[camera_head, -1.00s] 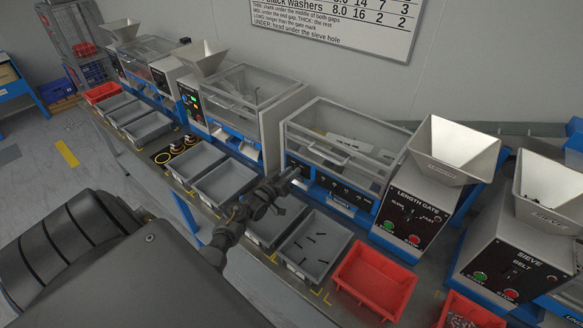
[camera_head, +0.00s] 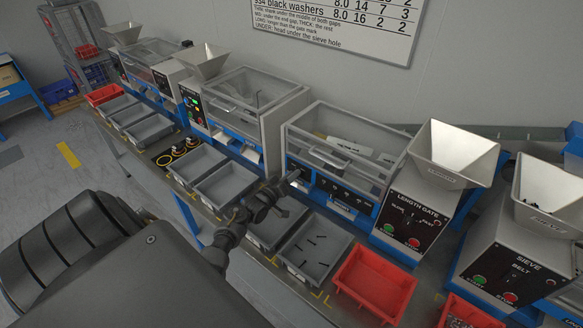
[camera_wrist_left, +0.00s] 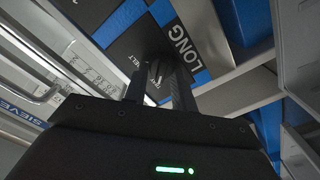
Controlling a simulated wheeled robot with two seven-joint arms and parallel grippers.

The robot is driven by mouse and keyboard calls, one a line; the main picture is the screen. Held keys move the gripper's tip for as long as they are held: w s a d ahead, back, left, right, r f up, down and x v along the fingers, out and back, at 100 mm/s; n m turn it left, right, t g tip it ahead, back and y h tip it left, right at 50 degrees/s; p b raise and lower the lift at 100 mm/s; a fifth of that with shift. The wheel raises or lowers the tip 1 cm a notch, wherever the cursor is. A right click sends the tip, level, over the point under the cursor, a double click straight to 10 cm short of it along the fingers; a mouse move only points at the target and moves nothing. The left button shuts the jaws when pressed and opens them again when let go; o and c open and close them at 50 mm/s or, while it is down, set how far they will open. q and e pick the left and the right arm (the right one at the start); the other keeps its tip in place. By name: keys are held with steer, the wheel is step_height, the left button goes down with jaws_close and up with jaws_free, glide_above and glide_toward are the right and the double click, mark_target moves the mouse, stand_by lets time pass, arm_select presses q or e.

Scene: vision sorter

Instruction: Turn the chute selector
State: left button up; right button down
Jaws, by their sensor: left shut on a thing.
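My left gripper (camera_head: 291,181) reaches in from the left to the front of the length gate machine, at the left end of its dark panel. In the left wrist view its two dark fingers (camera_wrist_left: 160,88) are shut on a small dark selector knob (camera_wrist_left: 155,70) on the black panel. A label reading LONG (camera_wrist_left: 180,45) shows beside the knob. The fingers hide much of the knob, so I cannot tell its exact angle. My right gripper is not in view.
Grey trays stand below the machine, one with several dark bolts (camera_head: 311,249). A red tray (camera_head: 375,281) stands right of them. The length gate control box (camera_head: 413,222) and hopper (camera_head: 452,150) are to the right, with the sieve machine (camera_head: 515,265) beyond.

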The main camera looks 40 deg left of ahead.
arm_select(q)
steer(key=o, duration=0.7)
steer(key=s+b, duration=0.1)
steer(key=s, duration=0.9)
steer(key=shift+s+d+b, duration=0.1)
steer(key=shift+s+b, duration=0.25)
steer(key=shift+s, duration=0.05)
